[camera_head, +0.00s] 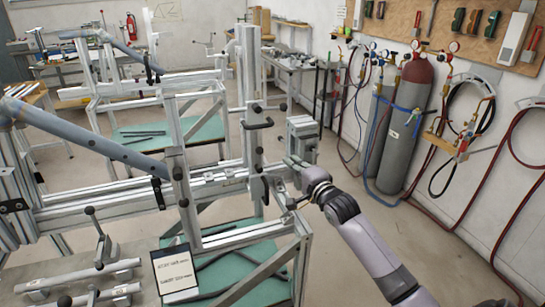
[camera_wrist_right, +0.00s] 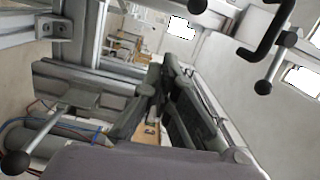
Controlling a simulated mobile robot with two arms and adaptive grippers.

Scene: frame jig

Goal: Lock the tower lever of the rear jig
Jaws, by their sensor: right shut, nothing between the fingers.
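The aluminium tower (camera_head: 248,75) stands upright on the near jig's horizontal rail (camera_head: 110,205). A black lever handle (camera_head: 257,125) with dark ends crosses the tower. My right gripper (camera_head: 291,163) is right of the tower and below this handle, with a visible gap to it. In the right wrist view its dark fingers (camera_wrist_right: 160,78) are together and hold nothing. That view also shows a rod lever with a black ball knob (camera_wrist_right: 264,86) at upper right and another ball-ended lever (camera_wrist_right: 16,163) at lower left; I cannot tell which one locks the tower. My left gripper is not in view.
A blue-grey tube (camera_head: 90,136) slopes across the near jig at left. A similar jig (camera_head: 150,80) stands behind. Grey gas cylinders (camera_head: 405,130) with hoses stand along the right wall. The floor right of the near jig is clear apart from my arm.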

